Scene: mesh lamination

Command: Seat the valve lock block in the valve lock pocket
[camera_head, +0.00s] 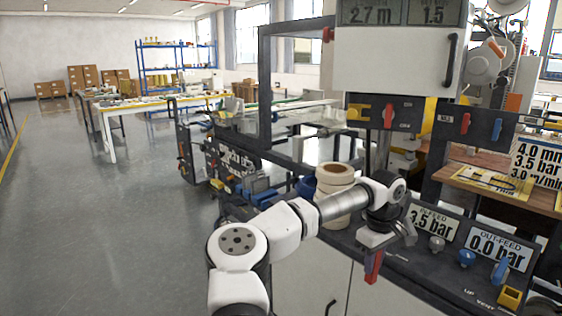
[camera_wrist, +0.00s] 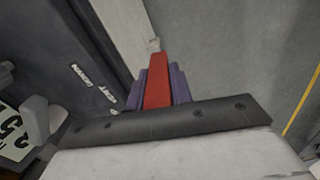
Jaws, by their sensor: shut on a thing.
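My gripper (camera_head: 374,262) hangs from my arm just in front of the dark console's front edge. It is shut on a red block (camera_head: 373,268), which points downward below the fingers and looks like the valve lock block. In the wrist view the red block (camera_wrist: 157,88) sits between the two bluish fingers, with its far end clear of them. A yellow holder (camera_head: 510,297) with a dark opening stands on the console at the lower right, by the blue out-feed valve handle (camera_head: 500,270). I cannot tell for sure whether it is the valve lock pocket.
The dark console (camera_head: 400,262) carries the 3.5 bar sign (camera_head: 433,223), the 0.0 bar sign (camera_head: 495,250), a grey knob (camera_head: 436,243) and a blue knob (camera_head: 466,258). Tape rolls (camera_head: 335,190) stand behind my forearm. The floor to the left is open.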

